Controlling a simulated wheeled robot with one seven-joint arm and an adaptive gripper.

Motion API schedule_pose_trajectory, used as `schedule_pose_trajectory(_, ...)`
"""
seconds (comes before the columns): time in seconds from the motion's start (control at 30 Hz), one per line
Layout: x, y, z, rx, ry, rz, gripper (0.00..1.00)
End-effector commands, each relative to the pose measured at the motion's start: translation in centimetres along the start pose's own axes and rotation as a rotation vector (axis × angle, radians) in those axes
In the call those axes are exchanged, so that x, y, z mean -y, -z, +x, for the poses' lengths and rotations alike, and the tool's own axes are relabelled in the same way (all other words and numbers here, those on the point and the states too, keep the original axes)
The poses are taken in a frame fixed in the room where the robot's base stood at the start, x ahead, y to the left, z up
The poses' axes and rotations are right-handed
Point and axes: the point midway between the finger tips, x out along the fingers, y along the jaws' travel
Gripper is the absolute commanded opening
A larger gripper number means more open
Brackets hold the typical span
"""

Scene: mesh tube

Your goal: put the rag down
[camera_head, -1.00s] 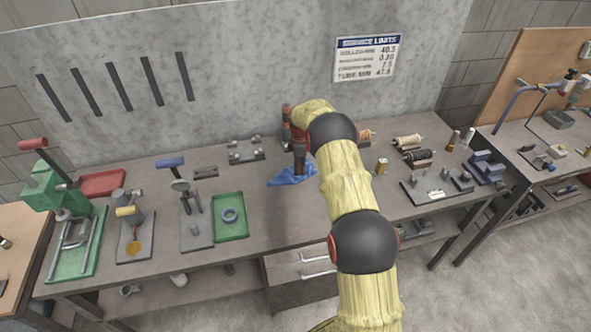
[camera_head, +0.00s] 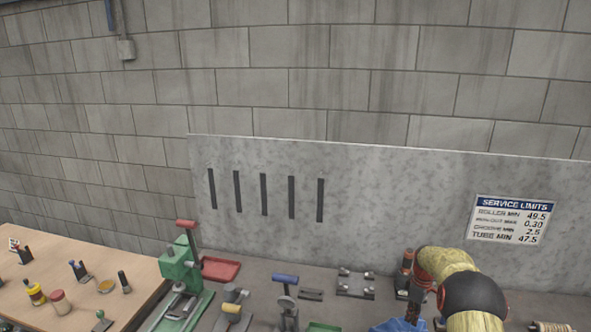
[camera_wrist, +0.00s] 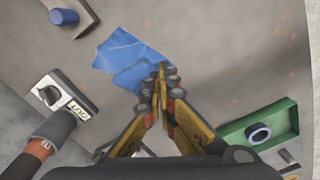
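The blue rag (camera_wrist: 125,58) shows in the wrist view, spread and creased over the grey bench top. My gripper (camera_wrist: 162,75) has its two fingertips together at the rag's right edge, with blue cloth running in at the tips. It looks shut on that edge. Whether the rag's whole underside rests on the bench is unclear. In the head view only part of the rag (camera_head: 399,325) shows at the bottom edge, beside my arm, and the fingertips are hidden.
In the wrist view a green tray (camera_wrist: 262,132) with a ring lies to the right. A plate with a black knob (camera_wrist: 50,93) is at the left, and a blue cylinder (camera_wrist: 65,18) is at upper left. Bare bench lies right of the rag. A red tray (camera_head: 220,269) shows in the head view.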

Motion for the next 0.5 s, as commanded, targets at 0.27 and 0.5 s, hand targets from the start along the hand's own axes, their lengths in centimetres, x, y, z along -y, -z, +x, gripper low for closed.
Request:
schedule_pose_trajectory(0.27,6.5,-2.8,0.9,0.055,0.079,0.328,0.0)
schedule_pose_trajectory(0.5,12.3,-3.8,-3.9,0.065,0.07,0.552,0.0)
